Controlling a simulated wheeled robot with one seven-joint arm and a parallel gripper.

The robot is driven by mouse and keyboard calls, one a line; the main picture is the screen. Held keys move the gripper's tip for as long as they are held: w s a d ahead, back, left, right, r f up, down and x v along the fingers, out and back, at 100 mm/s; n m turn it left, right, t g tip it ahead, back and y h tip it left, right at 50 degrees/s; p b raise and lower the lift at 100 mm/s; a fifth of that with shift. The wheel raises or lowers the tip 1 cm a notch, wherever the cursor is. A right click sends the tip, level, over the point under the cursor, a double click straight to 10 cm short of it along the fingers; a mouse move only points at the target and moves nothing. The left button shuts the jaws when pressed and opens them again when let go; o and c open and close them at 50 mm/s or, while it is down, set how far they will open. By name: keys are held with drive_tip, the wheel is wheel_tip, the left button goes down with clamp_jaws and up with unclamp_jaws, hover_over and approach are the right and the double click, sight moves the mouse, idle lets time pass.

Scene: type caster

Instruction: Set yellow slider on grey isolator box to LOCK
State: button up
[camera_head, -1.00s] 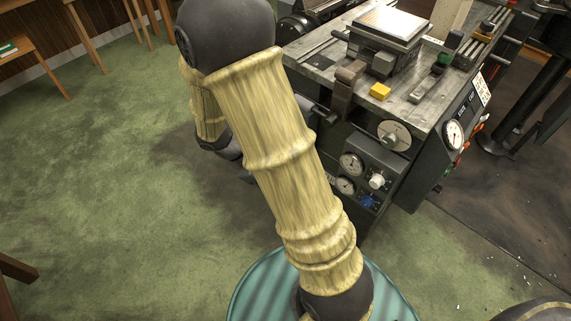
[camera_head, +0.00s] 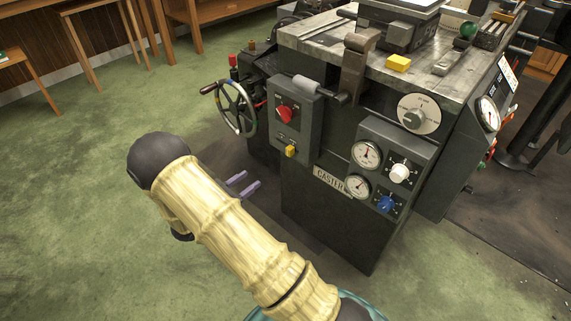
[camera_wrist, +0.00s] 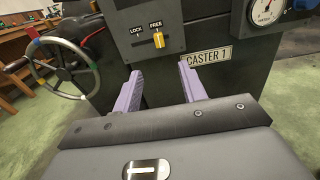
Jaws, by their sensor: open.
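The grey isolator box (camera_head: 306,119) is on the front of the dark caster machine, with a red rotary knob above and the yellow slider (camera_head: 290,151) low on it. In the wrist view, the yellow slider (camera_wrist: 158,40) sits at the right end of its slot, under FREE. The LOCK mark is to its left on the box (camera_wrist: 118,18). My gripper (camera_head: 251,179) is open and empty, its two purple fingers apart from the box. In the wrist view, my gripper (camera_wrist: 160,70) points at the machine front, with its fingertips below the slider.
A handwheel (camera_head: 237,107) stands out left of the box. Gauges and white and blue knobs are on a panel (camera_head: 397,150) to the right. A CASTER plate (camera_head: 329,180) is below. A bar with a lever (camera_head: 354,68) juts above. Green floor in front is clear.

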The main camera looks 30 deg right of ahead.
sight(287, 151)
drive_tip(key=shift+w+a, duration=0.1)
idle(0.3)
drive_tip(key=b+x, duration=0.5)
drive_tip(key=x, duration=1.2)
drive_tip(key=shift+w, duration=0.2)
clamp_jaws()
